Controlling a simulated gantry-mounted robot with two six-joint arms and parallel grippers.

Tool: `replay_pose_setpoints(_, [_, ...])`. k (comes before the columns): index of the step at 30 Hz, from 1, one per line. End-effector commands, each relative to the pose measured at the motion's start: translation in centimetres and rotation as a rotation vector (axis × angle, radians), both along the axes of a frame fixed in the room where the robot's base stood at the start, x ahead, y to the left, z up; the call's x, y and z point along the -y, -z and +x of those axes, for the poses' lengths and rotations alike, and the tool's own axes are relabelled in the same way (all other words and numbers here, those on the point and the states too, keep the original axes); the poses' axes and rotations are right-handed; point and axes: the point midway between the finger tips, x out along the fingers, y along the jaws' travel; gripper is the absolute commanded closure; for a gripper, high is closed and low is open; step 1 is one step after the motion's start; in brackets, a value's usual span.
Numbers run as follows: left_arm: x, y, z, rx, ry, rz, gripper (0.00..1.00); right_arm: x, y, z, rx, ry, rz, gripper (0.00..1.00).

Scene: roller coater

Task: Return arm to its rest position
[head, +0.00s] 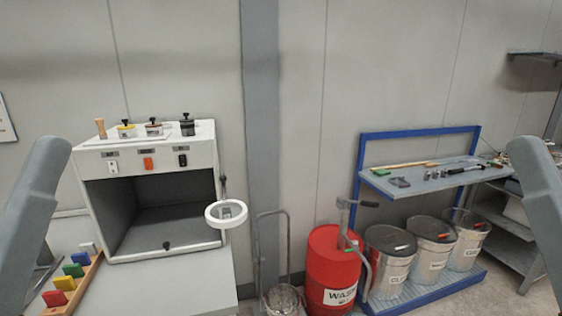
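My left arm (32,222) comes in at the left edge as a grey link. My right arm (543,205) comes in at the right edge as a similar grey link. Neither gripper is in the picture, so their fingers and anything in them are hidden. Neither arm appears to touch anything in view.
A white open-fronted cabinet (205,155) with knobs and a ring-shaped part (226,213) stands on a table (195,285) at left. Coloured blocks sit in a wooden rack (88,278). A red drum (330,265), several metal bins (388,272) and a blue-framed shelf (420,180) stand right.

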Motion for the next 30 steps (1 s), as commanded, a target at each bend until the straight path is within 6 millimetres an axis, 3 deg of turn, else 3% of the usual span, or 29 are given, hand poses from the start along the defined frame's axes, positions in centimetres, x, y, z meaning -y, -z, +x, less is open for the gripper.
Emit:
replay_pose_setpoints(1, [0.0, -4.1, 0.0, -0.001, 0.000, 0.000, 0.22, 0.0, -4.1, 0.0, -0.001, 0.000, 0.000, 0.50])
replay_pose_setpoints(5, [0.0, -9.8, 0.1, -0.001, -0.001, -0.001, 0.22, 0.0, -9.7, 0.0, -0.002, 0.000, 0.000, 0.50])
replay_pose_setpoints(15, [0.0, -26.1, 0.1, -0.002, -0.001, -0.001, 0.22, 0.0, -26.1, 0.0, -0.002, 0.000, 0.000, 0.50])
replay_pose_setpoints(18, [0.0, -29.7, 0.1, -0.002, -0.001, -0.001, 0.22, 0.0, -29.7, 0.0, -0.002, 0.000, 0.000, 0.50])
replay_pose_setpoints(23, [0.0, -32.5, 0.1, -0.003, -0.001, -0.001, 0.22, 0.0, -32.5, 0.1, -0.002, 0.000, 0.000, 0.50])
replay_pose_setpoints(30, [0.0, -32.3, 0.1, -0.002, -0.001, -0.001, 0.22, 0.0, -32.3, 0.1, -0.003, 0.000, 0.000, 0.50])
